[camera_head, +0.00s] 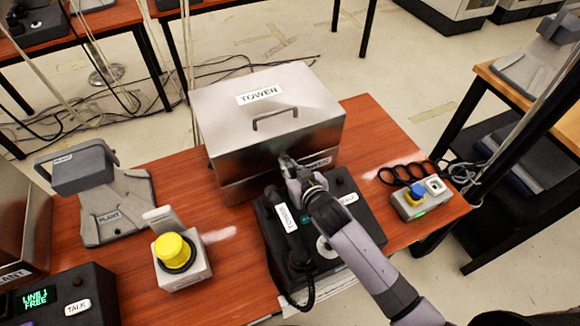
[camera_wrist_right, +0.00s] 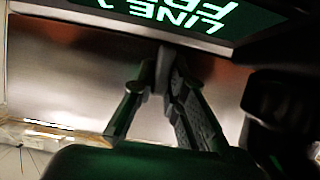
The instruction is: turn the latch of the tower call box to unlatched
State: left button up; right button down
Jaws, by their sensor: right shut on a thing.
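The tower call box (camera_head: 225,105) is a brushed metal case with a TOWER label and a handle on its closed lid. It stands on the red-brown table behind a dark phone. My right gripper (camera_head: 287,163) reaches over the phone to the front of the box. In the right wrist view its two fingers (camera_wrist_right: 163,85) close on a small grey tab, the latch (camera_wrist_right: 162,65), against the metal face (camera_wrist_right: 75,65). The gripper hides most of the latch in the head view, so its exact angle is unclear. My left gripper is not in view.
The dark phone (camera_head: 263,225) with handset and TALK label sits under my right arm. A yellow button box (camera_head: 185,270) and a grey PLANT device (camera_head: 115,215) stand to the left. A small box with a blue knob (camera_head: 420,207) and black rings (camera_head: 400,173) lie right.

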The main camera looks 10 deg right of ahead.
jog(key=shift+d+m+y+p, duration=0.15)
jog(key=shift+m+y+p, duration=0.25)
jog(key=shift+m+p, duration=0.35)
jog(key=shift+w+d+m+y, duration=0.1)
jog(key=shift+d+m+y, duration=0.05)
jog(key=shift+m+y, duration=0.45)
jog(key=shift+f+m+g+y, duration=0.15)
jog(key=shift+m+g+y, duration=0.15)
jog(key=shift+m+y, duration=0.5)
jog(key=shift+m, duration=0.25)
jog(key=c, duration=1.6)
grip_release()
